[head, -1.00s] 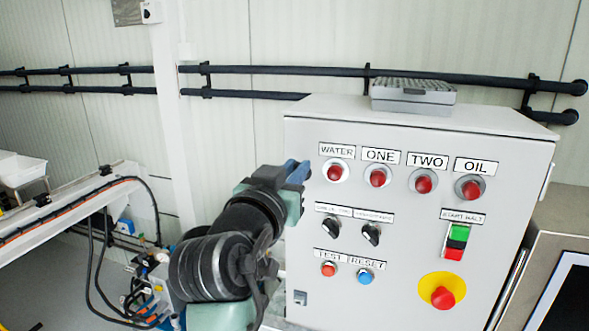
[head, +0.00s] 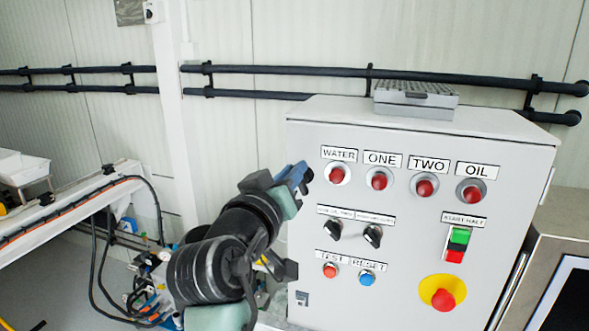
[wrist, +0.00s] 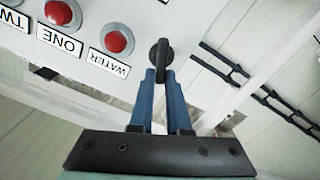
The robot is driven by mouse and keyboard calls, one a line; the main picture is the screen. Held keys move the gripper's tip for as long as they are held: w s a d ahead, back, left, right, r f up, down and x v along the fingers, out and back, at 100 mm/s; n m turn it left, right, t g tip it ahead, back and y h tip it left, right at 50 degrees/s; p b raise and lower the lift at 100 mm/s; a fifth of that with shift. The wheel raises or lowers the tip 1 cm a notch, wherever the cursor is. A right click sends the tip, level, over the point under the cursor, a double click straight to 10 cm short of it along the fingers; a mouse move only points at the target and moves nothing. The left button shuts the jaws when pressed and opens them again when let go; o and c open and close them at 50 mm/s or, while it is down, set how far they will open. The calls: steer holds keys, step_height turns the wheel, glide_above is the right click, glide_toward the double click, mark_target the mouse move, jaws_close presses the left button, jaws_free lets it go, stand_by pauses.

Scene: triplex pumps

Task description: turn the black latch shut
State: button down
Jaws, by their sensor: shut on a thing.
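The black latch (wrist: 161,52) sits at the left edge of the grey control cabinet (head: 400,285), beside the WATER lamp. In the wrist view it is a small dark knob with a short handle pointing down between my fingertips. My gripper (wrist: 160,76) has blue fingers, and they are shut on the latch handle. In the head view my gripper (head: 300,174) reaches the cabinet's left edge from the lower left. A dark tip shows there at the fingers, but the latch's exact angle is hard to tell.
Red lamps (head: 338,174) line the cabinet front, with black rotary switches (head: 332,229) and a red emergency button (head: 442,298) below. A grey box (head: 415,97) rests on top. Dark pipes (head: 260,69) run along the wall behind. A rail machine stands at left.

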steer(key=n+p, duration=0.1)
steer(key=n, duration=0.3)
steer(key=f+n+p, duration=0.1)
steer(key=n+p, duration=0.1)
steer(key=n, duration=0.2)
steer(key=a+f+n+p, duration=0.1)
steer(key=n, duration=0.4)
steer(key=shift+w+p, duration=0.2)
steer(key=shift+p, duration=0.15)
stand_by(0.4)
steer(key=c, duration=0.9)
jaws_free()
steer(key=shift+a, duration=0.1)
steer(key=shift+s, duration=0.1)
